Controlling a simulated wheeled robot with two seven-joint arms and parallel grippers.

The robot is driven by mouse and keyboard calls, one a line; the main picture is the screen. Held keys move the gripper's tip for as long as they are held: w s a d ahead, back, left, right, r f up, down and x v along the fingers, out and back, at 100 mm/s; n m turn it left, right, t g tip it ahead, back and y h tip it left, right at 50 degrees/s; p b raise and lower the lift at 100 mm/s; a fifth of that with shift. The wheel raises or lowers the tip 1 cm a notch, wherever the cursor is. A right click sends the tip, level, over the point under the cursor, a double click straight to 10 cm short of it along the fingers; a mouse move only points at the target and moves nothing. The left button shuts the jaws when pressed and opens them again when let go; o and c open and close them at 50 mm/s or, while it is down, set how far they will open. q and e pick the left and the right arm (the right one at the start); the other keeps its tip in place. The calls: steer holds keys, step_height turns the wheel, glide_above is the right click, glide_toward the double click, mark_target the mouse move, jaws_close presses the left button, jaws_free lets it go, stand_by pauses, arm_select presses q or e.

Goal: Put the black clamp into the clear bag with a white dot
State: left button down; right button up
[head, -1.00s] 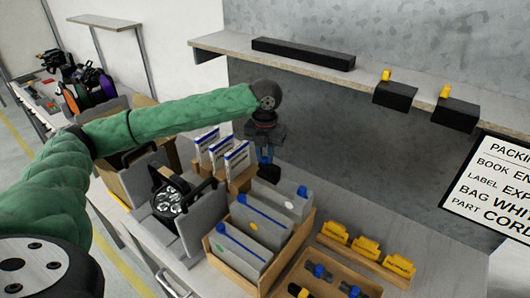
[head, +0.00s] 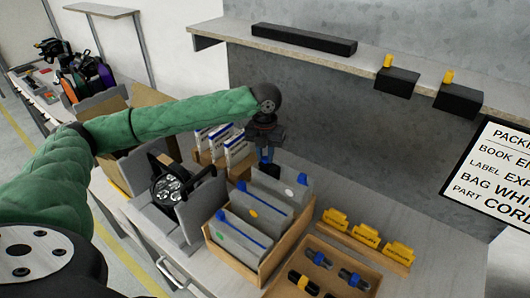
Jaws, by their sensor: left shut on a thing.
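My left gripper (head: 266,151) is shut on a small dark thing, which I take to be the black clamp (head: 268,167); little of it shows. The gripper hangs over the back of a tan bin (head: 277,262) of upright clear-grey bags with blue closures. The held clamp is above the bags, not inside one. My right gripper is not in view.
A wooden tray (head: 271,290) at the front right holds several dark clamps. Yellow parts stand in a rack (head: 365,249) beside the bin. White boxes (head: 226,143) stand behind, left of the gripper. A grey holder (head: 205,198) with a black-handled reel is left of the bin.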

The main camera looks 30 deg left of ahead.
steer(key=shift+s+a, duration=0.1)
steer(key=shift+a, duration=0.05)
arm_select(q)
steer(key=c, duration=1.4)
jaws_free()
steer(key=shift+o, duration=1.1)
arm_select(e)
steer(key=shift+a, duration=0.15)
arm_select(q)
steer(key=c, duration=0.4)
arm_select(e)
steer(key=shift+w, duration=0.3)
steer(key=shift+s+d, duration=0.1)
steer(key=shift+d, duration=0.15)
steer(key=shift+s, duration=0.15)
